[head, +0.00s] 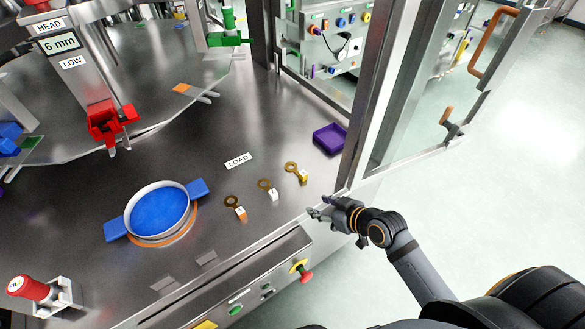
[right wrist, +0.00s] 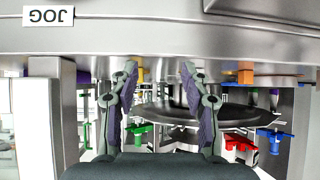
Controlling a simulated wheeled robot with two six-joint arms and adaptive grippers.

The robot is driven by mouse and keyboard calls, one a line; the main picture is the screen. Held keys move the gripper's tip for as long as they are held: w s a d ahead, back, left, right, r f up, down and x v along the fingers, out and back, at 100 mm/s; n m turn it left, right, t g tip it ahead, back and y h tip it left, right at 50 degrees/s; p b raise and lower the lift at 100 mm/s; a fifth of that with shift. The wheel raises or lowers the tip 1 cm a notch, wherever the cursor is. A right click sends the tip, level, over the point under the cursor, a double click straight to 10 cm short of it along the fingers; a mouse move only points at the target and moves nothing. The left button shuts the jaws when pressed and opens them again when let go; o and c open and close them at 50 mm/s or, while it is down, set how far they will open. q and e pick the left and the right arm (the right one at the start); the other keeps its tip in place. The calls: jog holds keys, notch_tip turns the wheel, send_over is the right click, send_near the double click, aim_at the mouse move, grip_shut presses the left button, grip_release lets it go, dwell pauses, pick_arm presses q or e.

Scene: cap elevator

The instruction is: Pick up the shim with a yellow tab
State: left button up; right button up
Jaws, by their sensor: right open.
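The shim with a yellow tab (head: 302,175) lies on the steel table at the right end of a row of three ring-shaped shims, near the front edge. The middle shim has a whitish tab (head: 273,195), and the left one has an orange tab (head: 240,213). My right gripper (head: 317,206) is open and empty, just in front of the table edge and apart from the yellow-tab shim. In the right wrist view its spread fingers (right wrist: 159,70) face the table edge, with a small yellow piece (right wrist: 140,75) between them. My left gripper is out of view.
A purple tray (head: 330,139) sits behind the shims by a metal post (head: 372,90). A blue round dish with side handles (head: 158,211) is to the left. A button panel (head: 260,285) is on the table front. An open door stands at right.

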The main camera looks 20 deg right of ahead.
aim_at(306, 175)
jog(key=w+r+t, duration=0.1)
jog(key=w+d, duration=0.1)
jog(key=w, duration=0.1)
jog(key=w+d+r+t, duration=0.1)
jog(key=shift+w+d+r+t+y, duration=0.1)
jog(key=shift+w+r+t+y, duration=0.1)
jog(key=shift+r+t+y, duration=0.15)
jog(key=x, duration=0.5)
jog(key=shift+w+f, duration=0.1)
jog(key=x, duration=0.5)
jog(key=shift+w, duration=0.25)
jog(key=shift+s, duration=0.1)
jog(key=shift+r, duration=0.2)
jog(key=shift+c, duration=0.4)
grip_shut()
